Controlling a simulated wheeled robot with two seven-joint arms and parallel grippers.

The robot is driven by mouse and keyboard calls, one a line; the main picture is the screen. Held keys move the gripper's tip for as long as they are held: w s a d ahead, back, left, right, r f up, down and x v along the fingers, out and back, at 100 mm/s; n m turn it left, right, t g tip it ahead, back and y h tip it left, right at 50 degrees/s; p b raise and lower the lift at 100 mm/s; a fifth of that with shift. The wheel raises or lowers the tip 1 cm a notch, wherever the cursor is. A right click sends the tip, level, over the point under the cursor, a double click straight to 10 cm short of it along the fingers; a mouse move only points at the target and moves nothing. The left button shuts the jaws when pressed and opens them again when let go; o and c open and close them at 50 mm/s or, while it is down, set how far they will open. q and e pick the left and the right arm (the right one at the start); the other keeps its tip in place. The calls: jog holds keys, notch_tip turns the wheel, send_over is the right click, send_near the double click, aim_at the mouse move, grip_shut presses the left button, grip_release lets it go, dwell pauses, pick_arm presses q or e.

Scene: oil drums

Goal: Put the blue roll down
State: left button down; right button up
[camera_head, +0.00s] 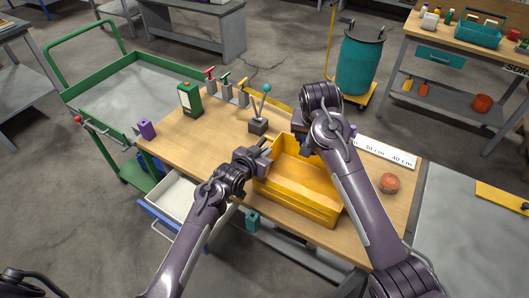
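A small blue shape (297,142) shows just below my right gripper (300,130), at the far left end of the yellow bin (316,207). It may be the blue roll, but the wrist and arm hide most of it. I cannot tell whether the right fingers are closed on it. My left gripper (266,152) is at the bin's left end, with its fingers apart and nothing visible between them. The bin stands on the wooden workbench (224,140).
An open drawer (176,199) juts out at front left.

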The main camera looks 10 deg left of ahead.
jog(key=s+d+f, duration=0.2)
jog(key=d+f, duration=0.4)
jog(key=f, duration=0.3)
send_near(321, 191)
jog(key=shift+w+f, duration=0.3)
jog(key=shift+w, duration=0.55)
jog(key=shift+f, duration=2.1)
jog(key=shift+f, duration=0.15)
jog(key=o, duration=1.1)
jog(key=shift+c, duration=0.2)
